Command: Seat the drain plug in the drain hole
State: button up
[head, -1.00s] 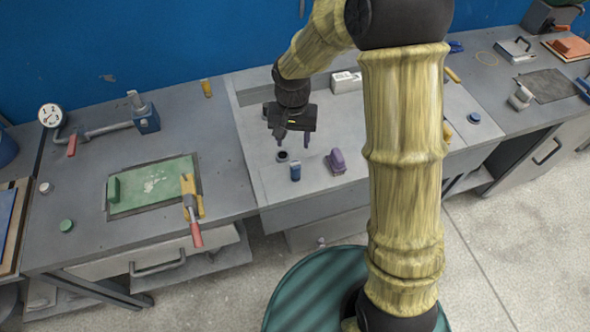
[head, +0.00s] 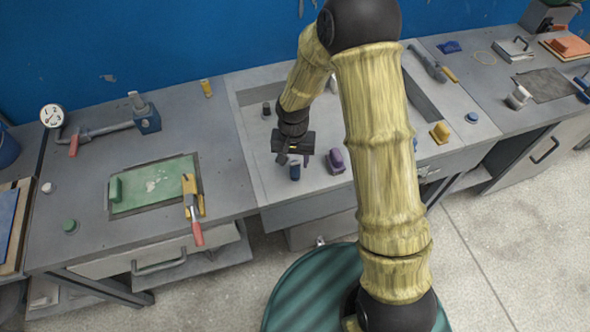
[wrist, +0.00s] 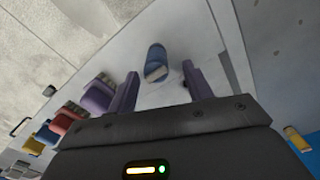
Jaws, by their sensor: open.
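A short blue cylinder (head: 295,173) stands on the grey middle worktop, and it also shows in the wrist view (wrist: 156,63) with a pale end. I cannot tell for sure that it is the drain plug. My gripper (head: 295,160) is open just above and behind it. In the wrist view the two purple fingers (wrist: 160,78) are apart, with the cylinder beyond their tips, roughly between them. No drain hole can be made out clearly. A small dark upright piece (head: 266,109) stands farther back on the worktop.
A purple block (head: 336,160) stands close to the right of my gripper. A yellow block (head: 440,133) is farther right. The left bench holds a green panel (head: 153,186) with a red-handled clamp (head: 194,212). The worktop left of the gripper is mostly clear.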

aim_at(295, 164)
jog(key=f, duration=0.2)
jog(key=f+p, duration=0.1)
jog(key=shift+d+f, duration=0.25)
jog(key=shift+f, duration=0.05)
jog(key=shift+s+a+f, duration=0.1)
jog(key=shift+s+f, duration=0.1)
jog(key=shift+f, duration=0.25)
jog(key=shift+w, duration=0.1)
jog(key=c, duration=1.1)
